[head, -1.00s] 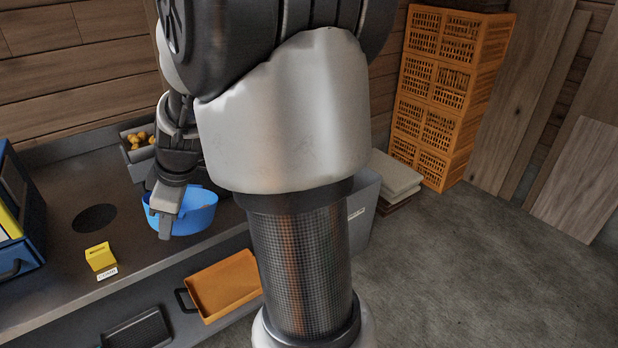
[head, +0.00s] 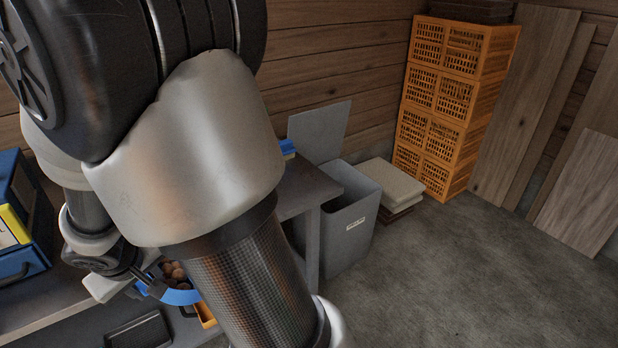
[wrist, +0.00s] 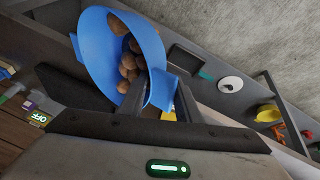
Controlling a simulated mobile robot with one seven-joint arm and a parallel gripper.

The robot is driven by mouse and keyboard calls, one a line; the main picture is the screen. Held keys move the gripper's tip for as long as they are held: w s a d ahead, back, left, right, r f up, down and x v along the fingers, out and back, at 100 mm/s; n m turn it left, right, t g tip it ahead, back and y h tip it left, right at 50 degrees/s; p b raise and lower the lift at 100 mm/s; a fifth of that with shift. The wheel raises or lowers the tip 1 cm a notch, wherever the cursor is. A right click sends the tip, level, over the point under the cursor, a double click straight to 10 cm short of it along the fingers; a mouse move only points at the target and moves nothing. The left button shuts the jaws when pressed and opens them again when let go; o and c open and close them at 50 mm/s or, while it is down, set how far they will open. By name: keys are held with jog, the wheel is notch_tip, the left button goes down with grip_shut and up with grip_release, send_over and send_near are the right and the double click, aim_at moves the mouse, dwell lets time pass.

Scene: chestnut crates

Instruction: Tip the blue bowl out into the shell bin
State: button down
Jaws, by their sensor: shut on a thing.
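The blue bowl (head: 182,297) is low left in the head view, partly hidden behind my arm. Brown rounded pieces lie in it. The wrist view shows the bowl (wrist: 95,45) close up, with several of these pieces inside. My gripper (wrist: 150,92) is shut on the bowl's wall; in the head view its fingers are mostly hidden. The grey shell bin (head: 348,235) stands on the floor right of the bench, open at the top, with a pale label on its front. The bowl is apart from the bin, well to its left.
The grey bench (head: 300,187) ends just left of the bin. A grey panel (head: 320,130) stands upright behind it. Pale stacked slabs (head: 390,187) and orange crates (head: 440,110) stand to the right. An orange tray (head: 206,315) is partly hidden below the bowl. The floor at right is clear.

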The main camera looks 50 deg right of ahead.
jog(key=s+a+f+p, duration=0.1)
jog(key=a+p, duration=0.5)
jog(key=p, duration=0.1)
jog(key=shift+s+a+f+p, duration=0.15)
jog(key=shift+s+f+p, duration=0.05)
jog(key=shift+f+p, duration=0.1)
